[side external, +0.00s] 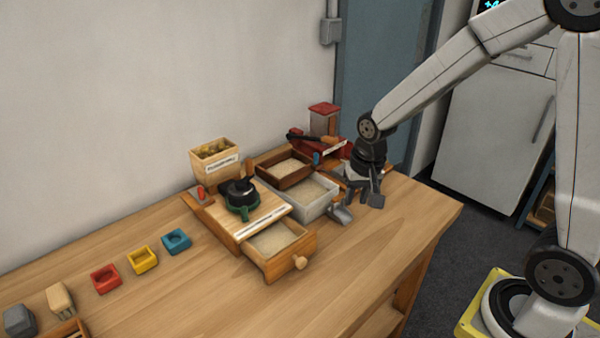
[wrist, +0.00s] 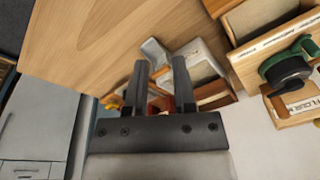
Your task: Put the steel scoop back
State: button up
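The steel scoop (side external: 340,214) is a small grey scoop lying on the table, close beside the right end of the pale grey tray (side external: 312,207). In the wrist view the scoop (wrist: 154,50) shows just past my fingertips, beside the grey tray (wrist: 197,58); its handle end is partly hidden by the fingers. My gripper (side external: 364,194) is low over the right part of the table, right of the scoop. In the wrist view the gripper (wrist: 160,62) has its two dark fingers apart with nothing clearly held between them.
A brown tray (side external: 264,173) of grain stands behind the grey one. A wooden box with an open drawer (side external: 296,262) and a dark-topped green tool (side external: 240,206) is left. The front right tabletop is clear.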

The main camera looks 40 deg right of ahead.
jog(key=s+a+f+n+t, duration=0.1)
jog(key=s+a+n, duration=0.2)
jog(key=s+n, duration=0.3)
jog(key=shift+s+n, duration=0.3)
jog(key=shift+s, duration=0.9)
